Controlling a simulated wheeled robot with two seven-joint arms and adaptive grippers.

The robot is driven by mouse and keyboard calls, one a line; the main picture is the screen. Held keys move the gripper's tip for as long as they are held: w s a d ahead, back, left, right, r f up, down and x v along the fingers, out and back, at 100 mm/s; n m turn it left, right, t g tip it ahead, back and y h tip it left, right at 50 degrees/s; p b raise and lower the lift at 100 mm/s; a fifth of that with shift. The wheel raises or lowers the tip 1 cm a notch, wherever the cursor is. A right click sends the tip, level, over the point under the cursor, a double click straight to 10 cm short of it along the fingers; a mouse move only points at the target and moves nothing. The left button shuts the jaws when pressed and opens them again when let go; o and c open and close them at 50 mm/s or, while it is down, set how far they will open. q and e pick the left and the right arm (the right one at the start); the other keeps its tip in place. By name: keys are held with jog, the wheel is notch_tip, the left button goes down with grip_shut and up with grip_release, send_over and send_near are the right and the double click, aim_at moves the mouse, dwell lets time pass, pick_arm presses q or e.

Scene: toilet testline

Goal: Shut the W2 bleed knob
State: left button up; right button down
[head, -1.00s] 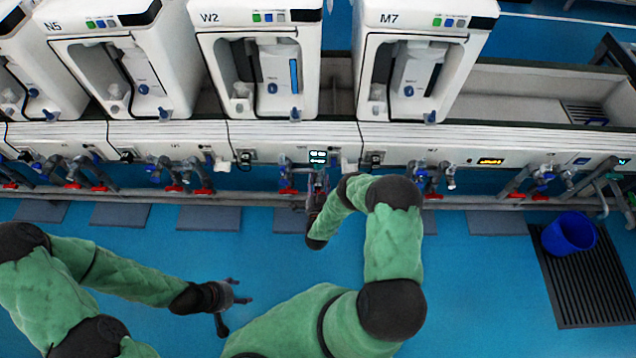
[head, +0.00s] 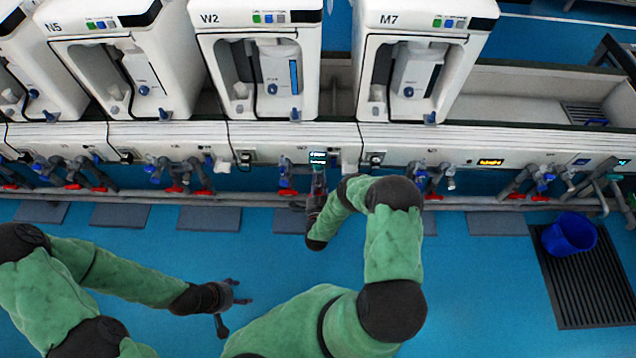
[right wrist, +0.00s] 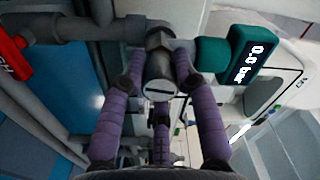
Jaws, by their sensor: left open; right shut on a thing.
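The W2 machine (head: 213,50) stands at the back in the head view, with pipework below it. In the right wrist view a grey round knob with a dark slot (right wrist: 160,88) sits on a pipe fitting. The purple fingers of my right gripper (right wrist: 160,105) are closed around it from the sides. In the head view my right gripper (head: 317,192) reaches the pipes below and right of W2, and the knob is too small to make out. My left gripper (head: 237,300) is open and empty above the blue floor, away from the pipes.
A teal gauge reading 0.0 bar (right wrist: 252,61) is beside the knob. A red handle (right wrist: 12,58) is at the left of that view. Machine M7 (head: 425,50) stands to the right. A blue bucket (head: 568,233) is on a dark grate. Open floor lies in front.

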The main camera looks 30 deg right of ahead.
jog(key=m, duration=1.2)
jog(key=shift+m, duration=1.9)
jog(key=c, duration=0.9)
grip_release()
jog(key=shift+a, duration=0.1)
